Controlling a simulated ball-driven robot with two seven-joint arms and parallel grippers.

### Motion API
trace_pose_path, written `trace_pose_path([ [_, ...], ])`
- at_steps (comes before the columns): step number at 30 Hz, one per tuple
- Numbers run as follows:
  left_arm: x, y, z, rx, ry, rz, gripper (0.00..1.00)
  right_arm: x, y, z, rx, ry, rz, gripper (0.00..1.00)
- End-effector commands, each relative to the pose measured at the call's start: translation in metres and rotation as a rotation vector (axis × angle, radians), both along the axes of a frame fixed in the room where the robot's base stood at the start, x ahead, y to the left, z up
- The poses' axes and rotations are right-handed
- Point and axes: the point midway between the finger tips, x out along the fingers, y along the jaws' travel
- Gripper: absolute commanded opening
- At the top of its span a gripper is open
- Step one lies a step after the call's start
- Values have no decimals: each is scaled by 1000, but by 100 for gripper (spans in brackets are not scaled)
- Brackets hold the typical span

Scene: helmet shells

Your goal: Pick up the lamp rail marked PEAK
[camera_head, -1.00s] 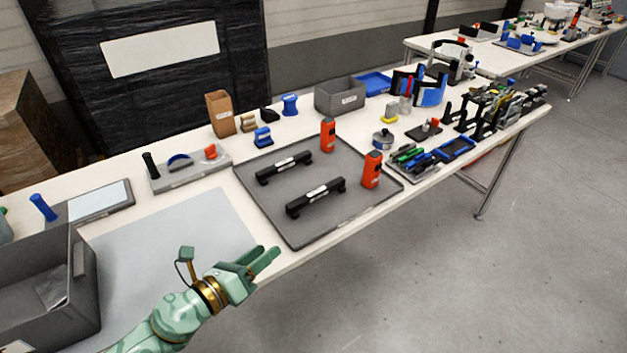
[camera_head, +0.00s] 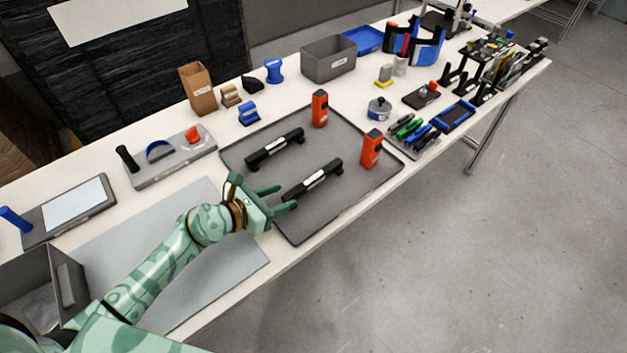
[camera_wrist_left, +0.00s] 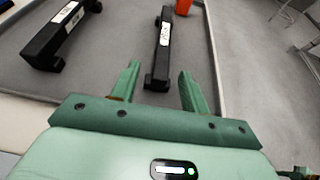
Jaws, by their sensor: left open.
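Two black lamp rails with white labels lie on a grey tray (camera_head: 230,160). The far rail (camera_head: 262,154) is further back; the near rail (camera_head: 330,173) lies closer to the front edge. The label lettering is too small to read, so I cannot tell which one says PEAK. My left gripper (camera_head: 284,198) is open at the near end of the near rail.
Two orange devices stand on the tray, one at the back (camera_head: 320,108) and one at the right (camera_head: 372,148). A grey box (camera_head: 328,62), a brown holder (camera_head: 198,88) and pens (camera_head: 414,132) lie around it. A grey mat (camera_head: 225,268) is clear at the front left.

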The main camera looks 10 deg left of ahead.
Motion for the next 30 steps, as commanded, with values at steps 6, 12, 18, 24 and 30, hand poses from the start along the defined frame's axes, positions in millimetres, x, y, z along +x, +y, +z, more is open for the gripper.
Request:
trace_pose_path([
  [6, 16, -12, -9, -2, 1, 0, 45, -2, 0, -6, 0, 4, 0, 36],
  [12, 40, -30, -21, -4, 2, 1, 45, -5, 0, -18, 0, 12, 0, 36],
  [18, 54, -40, -27, -1, 2, 0, 45, -7, 1, -23, 1, 16, 0, 36],
  [24, 54, -40, -25, -1, 1, 0, 45, -6, 1, -22, 0, 15, 0, 36],
  [30, 54, -39, -25, -1, 1, 0, 0, -6, 1, -22, 1, 15, 0, 36],
])
